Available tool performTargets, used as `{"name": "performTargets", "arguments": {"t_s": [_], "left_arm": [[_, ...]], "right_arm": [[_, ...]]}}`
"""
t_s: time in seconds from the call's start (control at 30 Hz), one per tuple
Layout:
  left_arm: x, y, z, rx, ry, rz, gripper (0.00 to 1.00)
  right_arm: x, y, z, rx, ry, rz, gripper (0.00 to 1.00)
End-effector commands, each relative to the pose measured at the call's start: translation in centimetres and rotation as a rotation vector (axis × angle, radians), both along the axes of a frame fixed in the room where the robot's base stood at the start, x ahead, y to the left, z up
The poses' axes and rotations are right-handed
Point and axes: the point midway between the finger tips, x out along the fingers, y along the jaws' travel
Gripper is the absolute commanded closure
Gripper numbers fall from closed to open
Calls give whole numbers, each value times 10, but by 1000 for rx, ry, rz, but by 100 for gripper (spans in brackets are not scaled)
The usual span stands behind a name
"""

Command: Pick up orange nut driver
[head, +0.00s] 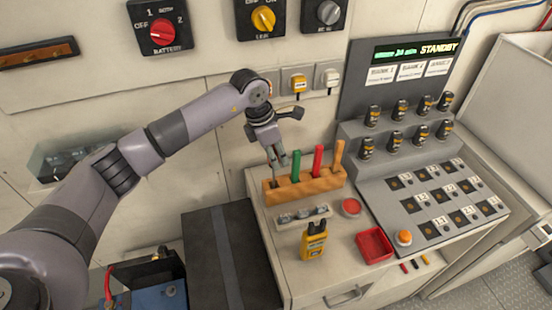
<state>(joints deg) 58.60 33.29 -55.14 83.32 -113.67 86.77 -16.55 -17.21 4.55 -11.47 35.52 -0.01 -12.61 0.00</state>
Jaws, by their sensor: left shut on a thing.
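The orange nut driver (338,151) stands upright in the right end of an orange-brown wooden rack (312,185) on the white cabinet top. A red-handled driver (318,161) and a green-handled driver (296,163) stand in the same rack to its left. My left gripper (279,160) is at the rack's left end, left of the green handle and apart from the orange one. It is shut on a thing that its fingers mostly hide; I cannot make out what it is. My right gripper is out of view.
A sloped console (430,205) with several black knobs stands right of the rack. A yellow meter (314,241), a red tray (374,246), a round red container (351,207) and a grey socket strip (303,216) lie in front. Wall switches (294,80) are behind.

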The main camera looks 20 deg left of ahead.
Motion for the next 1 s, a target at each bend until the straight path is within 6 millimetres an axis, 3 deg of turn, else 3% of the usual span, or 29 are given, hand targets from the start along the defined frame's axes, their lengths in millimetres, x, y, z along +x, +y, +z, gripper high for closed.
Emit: {"name": "performTargets", "arguments": {"t_s": [0.27, 0.8, 1.0], "left_arm": [[2, 0, 35, -1, -7, -1, 100], [1, 0, 165, -2, -6, 0, 100], [1, 0, 191, -1, -3, 0, 100]], "right_arm": [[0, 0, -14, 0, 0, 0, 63], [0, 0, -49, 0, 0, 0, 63], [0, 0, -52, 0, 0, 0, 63]]}}
